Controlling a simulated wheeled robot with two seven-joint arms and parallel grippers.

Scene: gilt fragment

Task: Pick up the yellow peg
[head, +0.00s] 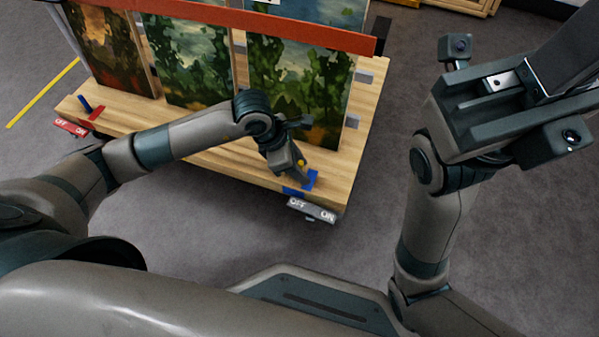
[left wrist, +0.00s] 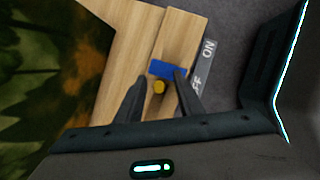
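The yellow peg (head: 301,162) is small and shows at the front right corner of a wooden cart deck. It also shows in the left wrist view (left wrist: 159,87), just beside a blue block (left wrist: 166,70). My left gripper (head: 298,164) is over that corner, pointing down. In the left wrist view its two dark fingers are apart, one on each side of the peg, with gaps visible between them and it. The peg's lower end is hidden. My right gripper (head: 492,112) is raised at the right, away from the cart; its fingertips cannot be made out clearly.
The wooden cart (head: 215,168) carries several upright landscape paintings (head: 297,85) behind a red bar (head: 250,22). A grey OFF/ON plate (head: 312,210) is at its front right; a red one (head: 70,127) is at the left. The grey floor right of the cart is clear.

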